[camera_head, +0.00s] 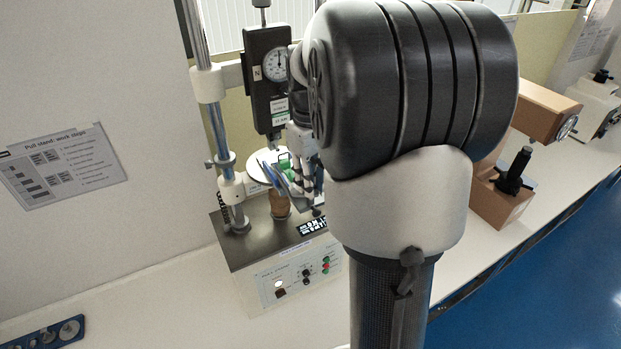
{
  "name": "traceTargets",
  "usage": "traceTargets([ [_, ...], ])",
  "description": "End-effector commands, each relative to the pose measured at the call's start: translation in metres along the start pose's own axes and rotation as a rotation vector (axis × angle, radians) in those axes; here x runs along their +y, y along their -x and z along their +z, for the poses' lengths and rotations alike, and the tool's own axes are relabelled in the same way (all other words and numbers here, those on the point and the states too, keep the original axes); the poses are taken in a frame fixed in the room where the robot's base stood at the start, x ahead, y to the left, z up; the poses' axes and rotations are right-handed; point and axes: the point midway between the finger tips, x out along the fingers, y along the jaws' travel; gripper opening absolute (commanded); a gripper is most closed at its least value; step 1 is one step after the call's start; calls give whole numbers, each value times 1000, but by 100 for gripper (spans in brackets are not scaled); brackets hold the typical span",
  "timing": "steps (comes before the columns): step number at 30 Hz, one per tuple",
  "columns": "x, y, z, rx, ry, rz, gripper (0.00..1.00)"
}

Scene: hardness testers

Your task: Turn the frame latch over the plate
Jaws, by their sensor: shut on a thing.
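My gripper (297,178) is at the pull stand, beside a round white plate (261,166) and below the black dial gauge (268,80). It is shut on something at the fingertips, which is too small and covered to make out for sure. A small green part (284,163) and a thin, tilted blue piece (271,177) show right at the fingers. I cannot tell which of these is the frame latch. A brown cylinder (279,205) stands on the stand's base below. My arm hides the right side of the stand.
The stand's metal column (218,125) rises left of the gripper. A control box (300,275) with knobs and buttons is in front. A brown tester (505,190) stands to the right, a white one (598,98) beyond. The bench front left is mostly clear, except a blue tray (50,335).

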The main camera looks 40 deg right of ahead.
Motion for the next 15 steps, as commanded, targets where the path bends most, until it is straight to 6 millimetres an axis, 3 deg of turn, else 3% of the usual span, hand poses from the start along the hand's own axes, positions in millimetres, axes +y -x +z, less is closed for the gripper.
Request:
traceTargets([
  [15, 0, 1, 0, 1, -491, 1, 0],
])
